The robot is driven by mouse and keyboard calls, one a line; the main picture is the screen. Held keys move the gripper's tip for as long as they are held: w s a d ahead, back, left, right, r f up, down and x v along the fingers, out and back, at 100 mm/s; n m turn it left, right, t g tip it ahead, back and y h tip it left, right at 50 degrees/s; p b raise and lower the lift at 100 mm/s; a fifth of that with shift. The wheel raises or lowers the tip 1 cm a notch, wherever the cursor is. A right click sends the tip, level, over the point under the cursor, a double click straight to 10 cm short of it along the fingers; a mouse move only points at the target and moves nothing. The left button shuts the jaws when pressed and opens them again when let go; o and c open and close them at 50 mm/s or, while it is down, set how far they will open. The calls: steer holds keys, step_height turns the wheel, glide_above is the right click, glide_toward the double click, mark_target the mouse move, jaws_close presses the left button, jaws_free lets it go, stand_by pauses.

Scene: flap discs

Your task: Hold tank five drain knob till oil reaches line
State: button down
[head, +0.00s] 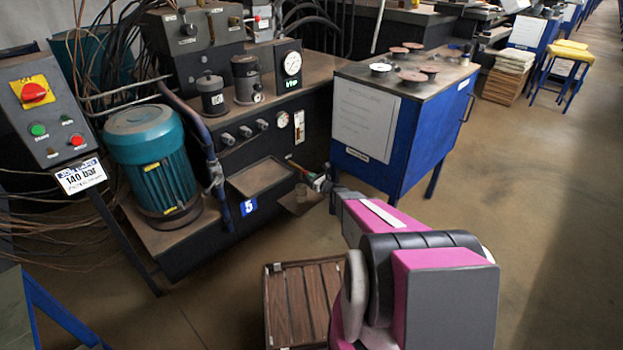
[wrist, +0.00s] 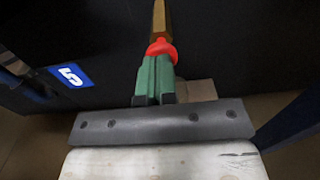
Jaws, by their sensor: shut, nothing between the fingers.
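Tank five is the black tank (head: 215,235) with a blue "5" plate (head: 249,207); the plate also shows in the wrist view (wrist: 71,75). A red drain knob (wrist: 161,49) sits on a brass stem (wrist: 160,18) at the tank's front. My gripper (wrist: 156,64) has green fingers, closed together with their tips right at the knob's near side. I cannot tell whether they press it. In the head view my gripper (head: 320,183) is small at the tank's lower right, and my arm partly hides that area. A small sight gauge (head: 299,127) is on the front; its oil level is unreadable.
A small ledge (head: 300,201) is below the valve. A blue cabinet (head: 385,130) stands close on the right. A wooden slatted platform (head: 305,300) lies on the floor in front. A teal motor (head: 155,165) is at the left. Open floor (head: 540,200) extends to the right.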

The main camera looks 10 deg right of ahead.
steer(key=shift+x, duration=1.2)
steer(key=shift+w+a, duration=0.1)
steer(key=shift+w, duration=0.5)
stand_by(1.3)
steer(key=shift+s, duration=0.1)
stand_by(3.6)
steer(key=v, duration=1.5)
steer(key=shift+s, duration=0.3)
